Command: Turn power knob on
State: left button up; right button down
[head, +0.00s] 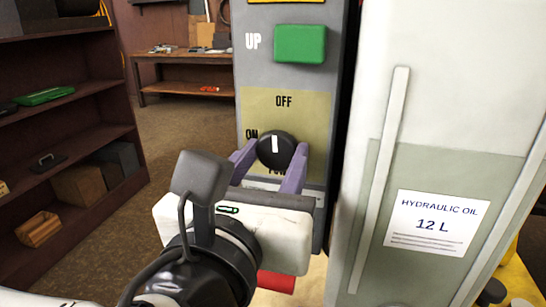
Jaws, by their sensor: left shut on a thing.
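The power knob (276,149) is round and black with a white pointer line, on a yellowish panel (312,108) of the grey control box. The pointer stands nearly upright, towards the OFF label above it. The ON label is to the left of the knob, and the label below is mostly hidden by my gripper. My left gripper (271,155) reaches up from below, with its purple fingers shut on the knob, one on each side. My right gripper is not in view.
A green UP button (300,43) sits above the panel, and a red part (276,282) shows below my gripper. A pale hydraulic oil tank (375,215) stands close on the right. Shelves (68,145) stand at the left, with open floor between.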

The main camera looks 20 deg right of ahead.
pick_arm(q)
jog(key=shift+f+n+b, duration=0.1)
jog(key=shift+n+b, duration=0.25)
jog(key=shift+n, duration=1.55)
jog(key=n+b, duration=0.1)
jog(key=n, duration=0.3)
jog(key=shift+n, duration=0.3)
jog(key=n, duration=0.3)
jog(key=shift+n, duration=0.3)
jog(key=shift+n+p, duration=0.3)
jog(key=shift+n, duration=2.4)
jog(key=shift+p, duration=0.3)
